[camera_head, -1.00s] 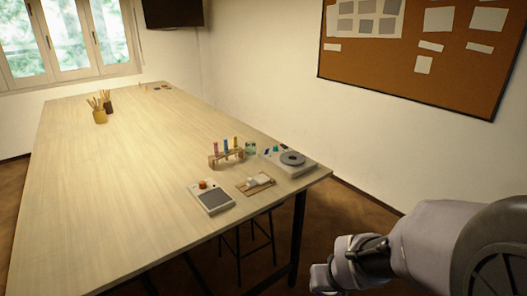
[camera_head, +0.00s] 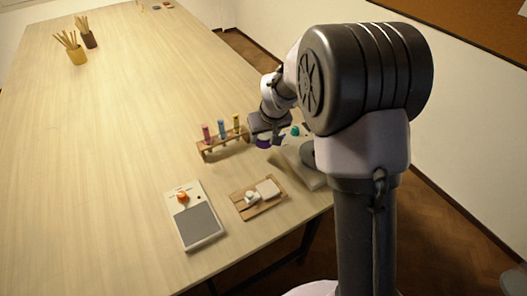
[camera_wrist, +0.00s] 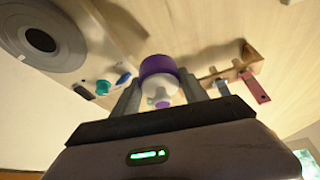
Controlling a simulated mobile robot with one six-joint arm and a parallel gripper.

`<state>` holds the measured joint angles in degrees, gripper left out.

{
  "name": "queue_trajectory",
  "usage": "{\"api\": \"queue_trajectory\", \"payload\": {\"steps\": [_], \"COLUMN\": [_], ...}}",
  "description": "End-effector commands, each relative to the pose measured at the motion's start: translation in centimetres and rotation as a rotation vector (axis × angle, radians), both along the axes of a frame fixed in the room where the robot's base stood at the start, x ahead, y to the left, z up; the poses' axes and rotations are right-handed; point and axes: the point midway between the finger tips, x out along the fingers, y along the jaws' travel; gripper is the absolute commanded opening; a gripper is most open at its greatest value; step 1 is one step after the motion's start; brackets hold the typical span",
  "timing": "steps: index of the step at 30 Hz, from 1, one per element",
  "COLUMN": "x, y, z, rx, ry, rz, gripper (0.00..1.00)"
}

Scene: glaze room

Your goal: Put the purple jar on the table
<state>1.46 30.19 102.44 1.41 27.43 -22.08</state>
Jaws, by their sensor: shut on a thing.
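The purple jar (camera_wrist: 158,66) shows in the wrist view as a purple band with a pale part below it, between the two fingers of my gripper (camera_wrist: 160,90). My gripper is shut on it. In the head view my gripper (camera_head: 266,132) is over the near right part of the table (camera_head: 120,130), and a bit of the purple jar (camera_head: 263,143) shows just under it. The arm and fingers hide much of the jar. I cannot tell whether its base touches the table.
A wooden rack with coloured tubes (camera_head: 222,142) stands close left of my gripper. A device with a round plate (camera_head: 309,154) is close right, partly hidden by my arm. A small wooden tray (camera_head: 259,204) and a grey-topped scale (camera_head: 198,226) lie nearer.

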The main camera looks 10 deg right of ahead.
Motion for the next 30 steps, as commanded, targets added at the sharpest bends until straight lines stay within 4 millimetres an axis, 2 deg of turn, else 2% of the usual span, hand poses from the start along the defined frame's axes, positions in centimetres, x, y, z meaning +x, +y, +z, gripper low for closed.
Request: {"api": "queue_trajectory", "payload": {"steps": [1, 9, 20, 21, 30], "x": [0.0, 0.0, 0.0, 0.0, 0.0], "y": [0.0, 0.0, 0.0, 0.0, 0.0], "z": [-1.7, -6.8, -7.1, -7.0, -6.8], "rx": [-0.001, 0.000, 0.000, 0.000, 0.000], "ry": [0.001, 0.000, -0.002, -0.001, -0.001], "rz": [0.001, -0.001, -0.001, -0.001, -0.001], "gripper": [0.00, 0.00, 0.00, 0.59, 0.60]}}
